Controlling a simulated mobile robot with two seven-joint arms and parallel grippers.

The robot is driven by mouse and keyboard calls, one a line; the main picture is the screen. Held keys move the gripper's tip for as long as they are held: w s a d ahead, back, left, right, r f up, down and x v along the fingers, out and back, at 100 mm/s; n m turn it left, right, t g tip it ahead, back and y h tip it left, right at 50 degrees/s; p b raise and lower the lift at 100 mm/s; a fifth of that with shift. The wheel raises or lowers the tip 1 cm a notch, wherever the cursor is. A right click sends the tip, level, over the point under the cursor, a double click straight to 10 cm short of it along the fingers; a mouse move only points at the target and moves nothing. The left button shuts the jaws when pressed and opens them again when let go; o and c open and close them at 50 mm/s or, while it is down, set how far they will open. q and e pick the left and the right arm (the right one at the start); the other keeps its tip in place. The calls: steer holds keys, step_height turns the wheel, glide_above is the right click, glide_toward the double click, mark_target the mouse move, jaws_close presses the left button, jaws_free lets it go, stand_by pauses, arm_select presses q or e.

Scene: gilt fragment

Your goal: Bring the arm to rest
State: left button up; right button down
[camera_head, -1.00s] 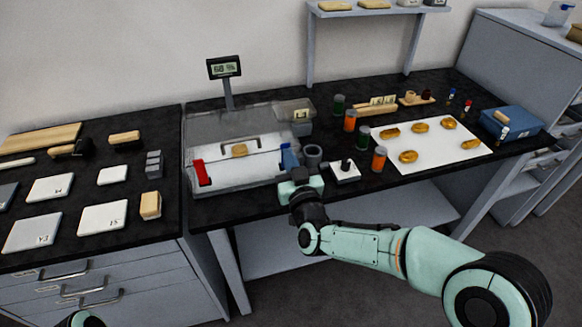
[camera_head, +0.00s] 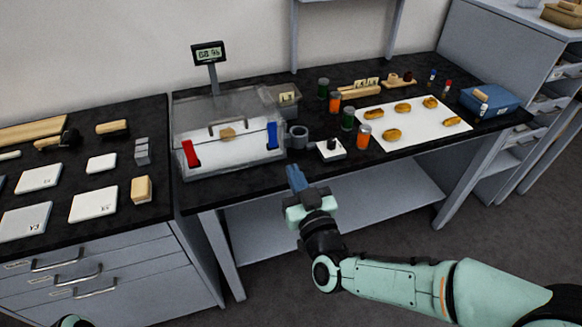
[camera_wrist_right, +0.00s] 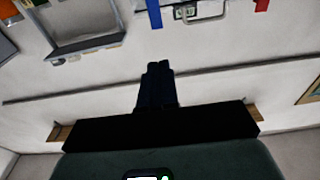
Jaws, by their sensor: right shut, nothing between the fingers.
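My right gripper (camera_head: 296,178) is in front of the table's front edge in the head view, apart from everything on the tabletop. Its dark fingers are together with nothing between them, and they also show in the right wrist view (camera_wrist_right: 156,86). My right arm reaches in from the lower right. Of my left arm only a small green piece shows at the lower left edge of the head view; the left gripper is out of the picture.
A clear case (camera_head: 230,165) with red and blue handles stands near the gripper, beside a display (camera_head: 208,54). The floor in front is free.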

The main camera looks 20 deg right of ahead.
stand_by(0.4)
step_height(320, 180, down, 23)
steer(key=s+g+y, duration=0.1)
steer(key=g, duration=0.6)
steer(key=s+f+m+g, duration=0.1)
steer(key=s+f+g, duration=0.3)
steer(key=f, duration=0.5)
steer(key=s+f+m+g, duration=0.1)
steer(key=s+f, duration=0.5)
steer(key=f, duration=0.2)
steer(key=s+a+f+m+g+y, duration=0.1)
steer(key=s+f+g, duration=0.4)
steer(key=s, duration=0.4)
steer(key=s+a+f+m+g+y, duration=0.1)
steer(key=s+f+g, duration=0.1)
steer(key=s+f, duration=0.65)
arm_select(q)
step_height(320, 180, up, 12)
steer(key=p, duration=1.3)
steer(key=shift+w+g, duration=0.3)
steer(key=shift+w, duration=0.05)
arm_select(e)
step_height(320, 180, up, 14)
steer(key=g, duration=0.1)
steer(key=shift+s, duration=0.45)
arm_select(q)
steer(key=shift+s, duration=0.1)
arm_select(e)
steer(key=shift+s+f, duration=0.1)
steer(key=shift+f, duration=0.05)
